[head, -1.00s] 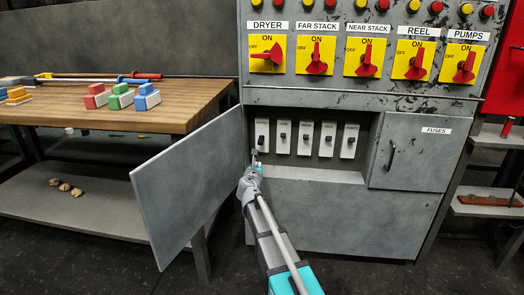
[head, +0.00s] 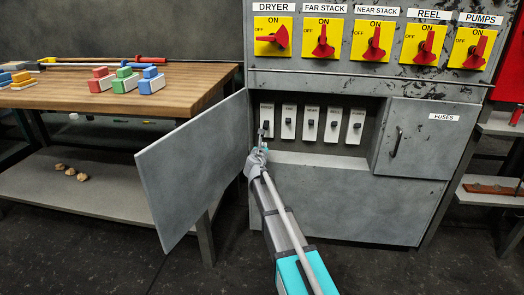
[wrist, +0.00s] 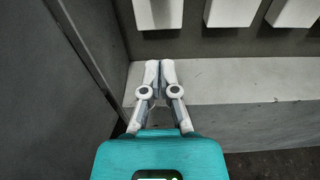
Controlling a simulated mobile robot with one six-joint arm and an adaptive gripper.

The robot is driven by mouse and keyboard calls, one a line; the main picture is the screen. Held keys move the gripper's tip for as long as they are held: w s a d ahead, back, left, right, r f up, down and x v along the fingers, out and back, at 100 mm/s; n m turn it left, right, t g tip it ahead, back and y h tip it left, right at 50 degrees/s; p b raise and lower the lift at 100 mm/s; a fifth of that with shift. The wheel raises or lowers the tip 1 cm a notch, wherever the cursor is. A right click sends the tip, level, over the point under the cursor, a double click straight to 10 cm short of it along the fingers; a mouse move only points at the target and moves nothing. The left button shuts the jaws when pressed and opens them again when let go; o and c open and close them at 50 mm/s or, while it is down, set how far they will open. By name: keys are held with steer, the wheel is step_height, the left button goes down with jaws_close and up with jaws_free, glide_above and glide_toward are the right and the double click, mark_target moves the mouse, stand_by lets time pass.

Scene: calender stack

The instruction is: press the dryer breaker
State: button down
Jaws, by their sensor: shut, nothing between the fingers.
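The dryer breaker (head: 267,112) is the leftmost white breaker in the recess of the grey cabinet, with a dark toggle on its face. My gripper (head: 262,133) is shut and empty, just in front of the lower part of this breaker. In the wrist view the closed fingertips (wrist: 160,63) point at the recess floor's back edge, below a white breaker block (wrist: 158,14) cut off by the frame top. I cannot tell whether the fingertips touch the breaker. The tips overlap its lower end in the head view.
An open grey door (head: 195,170) stands close left of my arm. Several more breakers (head: 310,122) line the recess to the right, beside the shut FUSES door (head: 425,145). The recess ledge (head: 320,160) is bare. Above, the DRYER rotary switch (head: 272,40) lies sideways, unlike its upright neighbours.

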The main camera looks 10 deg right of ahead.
mark_target(266, 125)
steer(key=x, duration=0.6)
steer(key=shift+b, duration=0.3)
steer(key=shift+s+a+r+p, duration=0.1)
steer(key=shift+s+r+p, duration=0.2)
steer(key=shift+r+p, duration=0.4)
steer(key=shift+s+a+r+p, duration=0.1)
steer(key=shift+s+r+p, duration=0.15)
steer(key=shift+r+p, duration=0.4)
steer(key=shift+s+a+r+p, duration=0.1)
steer(key=shift+s+r+p, duration=0.2)
steer(key=shift+r+p, duration=0.4)
